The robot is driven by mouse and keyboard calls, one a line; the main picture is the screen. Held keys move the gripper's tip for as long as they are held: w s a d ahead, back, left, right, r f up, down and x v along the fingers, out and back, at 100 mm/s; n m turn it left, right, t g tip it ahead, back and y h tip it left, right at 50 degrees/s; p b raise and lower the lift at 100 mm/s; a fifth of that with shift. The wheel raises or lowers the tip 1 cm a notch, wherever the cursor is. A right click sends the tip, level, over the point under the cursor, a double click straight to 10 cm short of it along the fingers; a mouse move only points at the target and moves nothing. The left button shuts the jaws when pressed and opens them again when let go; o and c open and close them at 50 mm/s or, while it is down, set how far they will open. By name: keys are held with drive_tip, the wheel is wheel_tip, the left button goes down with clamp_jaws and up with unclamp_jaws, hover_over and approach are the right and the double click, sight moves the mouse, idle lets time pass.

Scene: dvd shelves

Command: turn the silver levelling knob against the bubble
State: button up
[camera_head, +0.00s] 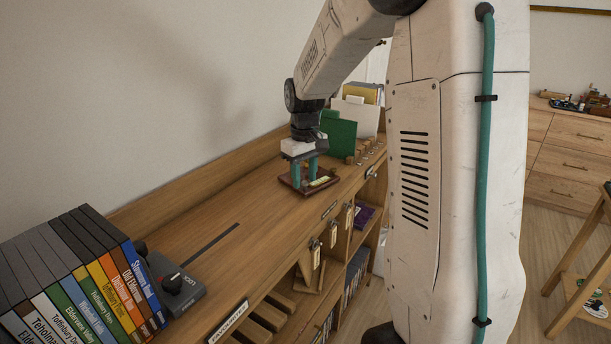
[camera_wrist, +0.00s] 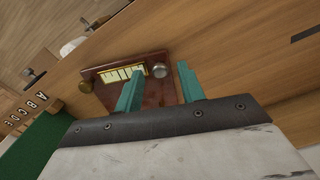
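The level is a dark red-brown block (camera_head: 291,182) on the wooden counter, also seen in the wrist view (camera_wrist: 160,93). In the wrist view a brass-framed vial (camera_wrist: 121,73) with dark marks lies along its edge; I cannot make out the bubble. The silver knob (camera_wrist: 160,70) stands at one end of the vial, a brass knob (camera_wrist: 86,87) at the other. My gripper (camera_head: 304,181) points down over the block. Its teal fingers are apart, and in the wrist view (camera_wrist: 160,69) the silver knob shows between their tips. I cannot tell whether they touch it.
A green folder (camera_head: 338,135) and wooden pegs stand just behind the block in the head view. A row of DVDs (camera_head: 95,285) and a dark box with a black knob (camera_head: 173,285) are at the near left. The counter (camera_head: 225,215) between is mostly clear.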

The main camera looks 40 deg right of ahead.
drive_tip(key=shift+f, duration=0.2)
clamp_jaws()
drive_tip(key=m, duration=0.3)
drive_tip(key=shift+m, duration=2.3)
